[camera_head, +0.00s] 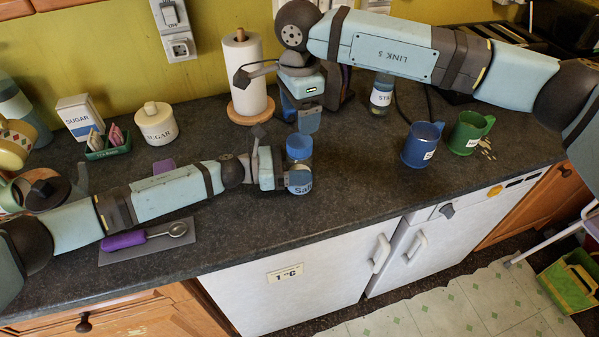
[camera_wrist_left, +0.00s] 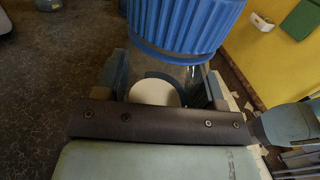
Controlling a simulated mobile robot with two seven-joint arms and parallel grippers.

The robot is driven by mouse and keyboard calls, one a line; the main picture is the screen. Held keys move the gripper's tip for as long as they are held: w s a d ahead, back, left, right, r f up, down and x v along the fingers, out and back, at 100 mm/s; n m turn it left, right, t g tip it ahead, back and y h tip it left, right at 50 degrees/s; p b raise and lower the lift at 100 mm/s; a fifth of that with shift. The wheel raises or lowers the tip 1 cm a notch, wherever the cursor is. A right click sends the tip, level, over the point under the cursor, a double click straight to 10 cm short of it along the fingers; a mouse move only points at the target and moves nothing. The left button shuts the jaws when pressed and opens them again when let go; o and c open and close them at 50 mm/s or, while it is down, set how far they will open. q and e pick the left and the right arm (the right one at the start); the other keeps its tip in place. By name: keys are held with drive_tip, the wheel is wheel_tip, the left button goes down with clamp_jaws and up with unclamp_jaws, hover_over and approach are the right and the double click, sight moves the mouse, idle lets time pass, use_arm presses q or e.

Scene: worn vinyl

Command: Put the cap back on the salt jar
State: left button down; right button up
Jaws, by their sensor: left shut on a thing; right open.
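The salt jar (camera_head: 300,184), clear with a "Salt" label, is upright between the fingers of my left gripper (camera_head: 286,180), which is shut on it. The blue ridged cap (camera_head: 299,147) sits over the jar's top, and it also fills the top of the left wrist view (camera_wrist_left: 185,22). The glass (camera_wrist_left: 200,78) shows just below the cap there. I cannot tell whether the cap is fully seated or tight. My right gripper (camera_head: 303,121) is open, pointing down just above the cap and apart from it.
A paper towel roll (camera_head: 241,75) stands behind. A blue mug (camera_head: 420,146), a green mug (camera_head: 466,132) and a labelled jar (camera_head: 381,97) stand to the right. A sugar pot (camera_head: 157,124) and a purple-handled scoop (camera_head: 150,236) are left.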

sight(299, 141)
drive_tip(key=n, duration=0.5)
drive_tip(key=shift+n, duration=0.3)
drive_tip(key=n, duration=0.6)
drive_tip(key=shift+n, duration=0.4)
drive_tip(key=shift+f, duration=4)
drive_tip(key=shift+c, duration=0.2)
